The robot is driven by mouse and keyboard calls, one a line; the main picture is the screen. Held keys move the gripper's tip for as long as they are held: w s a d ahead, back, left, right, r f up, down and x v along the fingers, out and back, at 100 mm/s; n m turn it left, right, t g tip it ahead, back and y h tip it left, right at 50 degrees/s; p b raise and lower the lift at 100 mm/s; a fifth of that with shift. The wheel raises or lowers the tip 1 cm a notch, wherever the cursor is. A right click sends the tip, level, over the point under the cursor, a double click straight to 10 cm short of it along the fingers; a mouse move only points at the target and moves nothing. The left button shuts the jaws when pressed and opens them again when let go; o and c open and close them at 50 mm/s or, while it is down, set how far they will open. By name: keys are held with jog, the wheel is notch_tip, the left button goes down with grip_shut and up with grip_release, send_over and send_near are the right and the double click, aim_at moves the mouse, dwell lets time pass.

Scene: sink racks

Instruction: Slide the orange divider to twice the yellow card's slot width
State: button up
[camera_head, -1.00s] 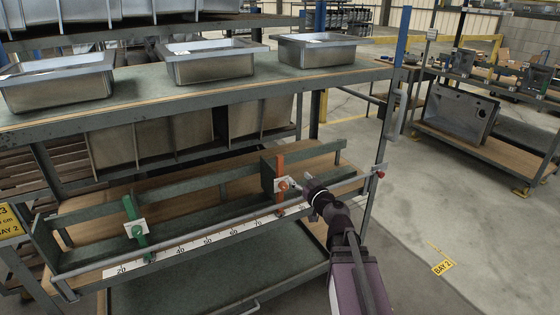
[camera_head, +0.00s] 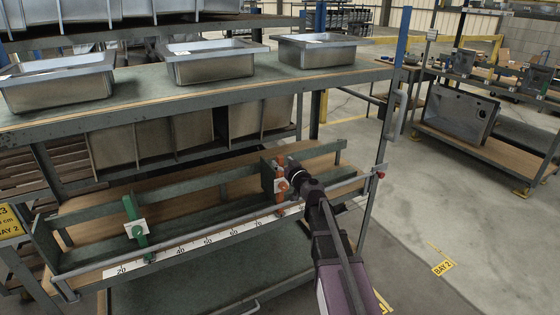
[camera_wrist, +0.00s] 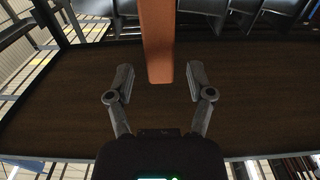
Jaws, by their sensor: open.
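The orange divider (camera_head: 280,180) stands upright toward the right end of the rack's lower shelf, beside the scale strip. The green divider (camera_head: 135,222) stands further left on the same rail. The white scale strip (camera_head: 183,250) runs along the shelf's front, with several numbers. A yellow card (camera_head: 9,220) is partly visible at the left edge, its text cut off. In the head view my gripper (camera_head: 290,172) is at the orange divider, its fingers hard to make out. In the wrist view my gripper (camera_wrist: 160,84) is open, with the orange divider (camera_wrist: 158,40) just ahead between the fingertips.
Steel sinks (camera_head: 212,62) stand on the shelf above, and more hang below it. A front rail (camera_head: 225,222) crosses before the dividers.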

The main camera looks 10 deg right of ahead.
jog(key=shift+x, duration=1.05)
grip_shut()
